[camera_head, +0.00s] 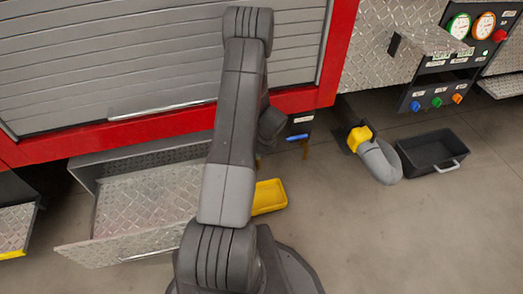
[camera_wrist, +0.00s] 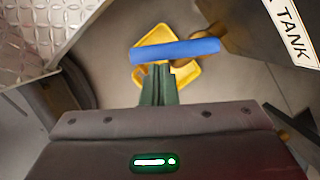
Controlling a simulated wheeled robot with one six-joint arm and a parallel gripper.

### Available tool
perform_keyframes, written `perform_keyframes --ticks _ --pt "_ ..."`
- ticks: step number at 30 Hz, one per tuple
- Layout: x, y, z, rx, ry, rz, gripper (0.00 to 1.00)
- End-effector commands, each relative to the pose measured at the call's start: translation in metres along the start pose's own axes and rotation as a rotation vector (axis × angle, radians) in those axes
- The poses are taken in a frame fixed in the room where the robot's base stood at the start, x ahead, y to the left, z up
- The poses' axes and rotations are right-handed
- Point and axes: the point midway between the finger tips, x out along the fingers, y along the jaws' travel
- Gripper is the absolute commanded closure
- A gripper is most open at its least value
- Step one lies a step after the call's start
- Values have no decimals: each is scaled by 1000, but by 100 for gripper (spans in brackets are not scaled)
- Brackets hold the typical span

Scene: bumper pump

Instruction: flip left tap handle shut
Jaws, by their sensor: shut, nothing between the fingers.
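A blue tap handle (camera_wrist: 175,51) lies crosswise just ahead of my gripper (camera_wrist: 158,72) in the wrist view. A brass tap body (camera_wrist: 212,40) joins its right end. My green fingers are shut with nothing between them, tips at the handle's near edge; I cannot tell whether they touch it. In the head view my arm hides my gripper. A blue handle (camera_head: 297,138) shows right of the arm under a dark panel, with brass (camera_head: 305,152) below it. I cannot tell whether it is the same handle.
A yellow tray (camera_head: 269,197) lies on the floor below the taps. An open tread-plate drawer (camera_head: 145,205) juts out at left. A label reading "TANK" (camera_wrist: 292,30) is on the dark panel at right. A grey hose (camera_head: 380,160) and black bin (camera_head: 432,150) are farther right.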

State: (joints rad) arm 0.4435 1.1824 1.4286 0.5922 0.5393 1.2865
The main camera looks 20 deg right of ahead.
Motion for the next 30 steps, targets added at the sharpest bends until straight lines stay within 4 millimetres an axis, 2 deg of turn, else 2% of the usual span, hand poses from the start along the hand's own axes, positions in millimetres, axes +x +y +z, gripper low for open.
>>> perform_keyframes --ticks 10,20,30 --pt "2 8 21 314 1 -94 100" --pt "8 8 38 591 1 -182 100" --pt "14 5 47 591 0 -181 100"
